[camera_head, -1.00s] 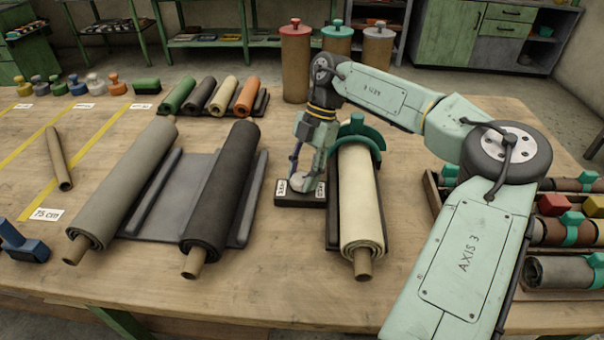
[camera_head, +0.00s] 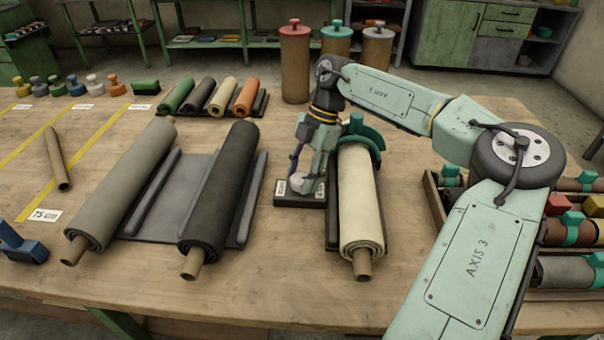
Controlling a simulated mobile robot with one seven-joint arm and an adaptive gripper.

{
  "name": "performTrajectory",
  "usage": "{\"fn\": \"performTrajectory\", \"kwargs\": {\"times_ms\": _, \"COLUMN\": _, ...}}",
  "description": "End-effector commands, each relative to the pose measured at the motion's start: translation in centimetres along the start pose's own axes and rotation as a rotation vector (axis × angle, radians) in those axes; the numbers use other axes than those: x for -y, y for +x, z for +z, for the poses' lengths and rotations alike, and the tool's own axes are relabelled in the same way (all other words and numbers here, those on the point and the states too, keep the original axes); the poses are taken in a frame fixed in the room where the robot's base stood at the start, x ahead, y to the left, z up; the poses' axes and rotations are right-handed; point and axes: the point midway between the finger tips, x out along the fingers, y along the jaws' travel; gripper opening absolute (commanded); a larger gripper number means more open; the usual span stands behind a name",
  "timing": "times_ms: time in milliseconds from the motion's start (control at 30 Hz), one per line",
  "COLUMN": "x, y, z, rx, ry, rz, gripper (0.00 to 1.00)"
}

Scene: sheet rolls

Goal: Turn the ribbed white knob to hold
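The ribbed white knob (camera_head: 302,184) sits on a small dark base (camera_head: 300,201) with white labels, just left of the cream roll. One label (camera_head: 281,188) shows at the knob's left, too small to read; the one at the right is partly covered by a finger. My gripper (camera_head: 304,178) points down with its fingers on both sides of the knob and appears closed on it. The fingers hide part of the knob, and I cannot tell which label it points to.
The cream roll (camera_head: 358,205), under a green curved clamp (camera_head: 372,139), stands close to my gripper's right. A dark roll (camera_head: 222,185) and a grey roll (camera_head: 120,185) lie to the left. A crate of rolls (camera_head: 437,205) is at the right. The front table strip is clear.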

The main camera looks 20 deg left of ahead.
Motion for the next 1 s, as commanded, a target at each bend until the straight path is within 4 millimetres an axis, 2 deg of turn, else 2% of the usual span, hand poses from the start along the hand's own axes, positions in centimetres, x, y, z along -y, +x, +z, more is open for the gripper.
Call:
{"fn": "performTrajectory", "kwargs": {"times_ms": 133, "x": 0.0, "y": -0.1, "z": 0.0, "rx": 0.0, "ry": -0.001, "rz": 0.001, "gripper": 0.58}}
{"fn": "performTrajectory", "kwargs": {"times_ms": 400, "x": 0.0, "y": -0.1, "z": 0.0, "rx": 0.001, "ry": -0.001, "rz": 0.001, "gripper": 0.58}}
{"fn": "performTrajectory", "kwargs": {"times_ms": 533, "x": -0.1, "y": -0.8, "z": 0.0, "rx": 0.002, "ry": 0.0, "rz": 0.002, "gripper": 0.58}}
{"fn": "performTrajectory", "kwargs": {"times_ms": 667, "x": -0.1, "y": -2.9, "z": 0.0, "rx": 0.004, "ry": 0.001, "rz": 0.004, "gripper": 0.58}}
{"fn": "performTrajectory", "kwargs": {"times_ms": 1000, "x": -0.1, "y": -9.8, "z": 0.0, "rx": 0.002, "ry": 0.0, "rz": 0.003, "gripper": 0.58}}
